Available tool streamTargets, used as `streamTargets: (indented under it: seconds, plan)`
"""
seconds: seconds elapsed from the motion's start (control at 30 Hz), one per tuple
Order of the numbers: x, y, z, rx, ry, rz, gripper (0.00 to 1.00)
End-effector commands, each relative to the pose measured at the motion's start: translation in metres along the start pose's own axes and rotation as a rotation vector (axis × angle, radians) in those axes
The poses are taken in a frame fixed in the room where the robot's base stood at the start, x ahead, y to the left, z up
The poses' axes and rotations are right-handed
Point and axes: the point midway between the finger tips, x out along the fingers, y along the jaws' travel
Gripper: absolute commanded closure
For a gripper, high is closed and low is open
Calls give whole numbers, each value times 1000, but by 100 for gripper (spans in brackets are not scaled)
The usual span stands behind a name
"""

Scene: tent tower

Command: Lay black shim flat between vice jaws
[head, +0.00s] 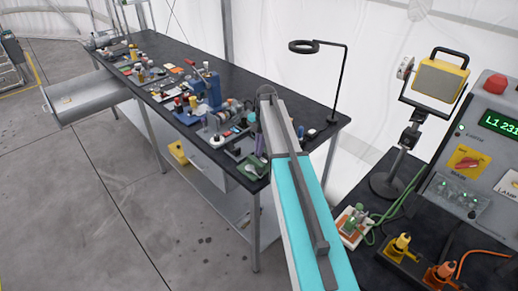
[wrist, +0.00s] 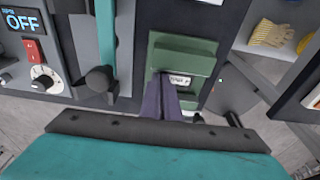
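A green vice (wrist: 185,47) with a pale label between its two green parts is in the upper middle of the wrist view. In the head view a green vice (head: 250,165) sits at the bench's near edge, partly behind my arm. My gripper (wrist: 165,80) has dark purple fingers that point at the vice and overlap its lower left part in the wrist view. The fingers lie close together; I cannot tell whether they touch the vice or hold anything thin. I cannot make out the black shim in either view.
The long black bench (head: 300,88) is crowded with small parts and a blue press (head: 210,90). A black lamp stand (head: 340,85) rises at its right end. A work light (head: 438,80) and a grey control panel (head: 490,150) stand at right. Open floor lies at left.

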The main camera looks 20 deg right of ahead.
Motion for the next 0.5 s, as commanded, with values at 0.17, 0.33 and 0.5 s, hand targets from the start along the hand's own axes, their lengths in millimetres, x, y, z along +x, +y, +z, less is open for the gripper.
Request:
streamTargets:
  seconds: [0.17,0.33,0.5]
  plan:
    - [6,0,1,0,0,0,100]
    - [6,0,1,0,0,0,100]
    - [8,0,1,0,0,0,100]
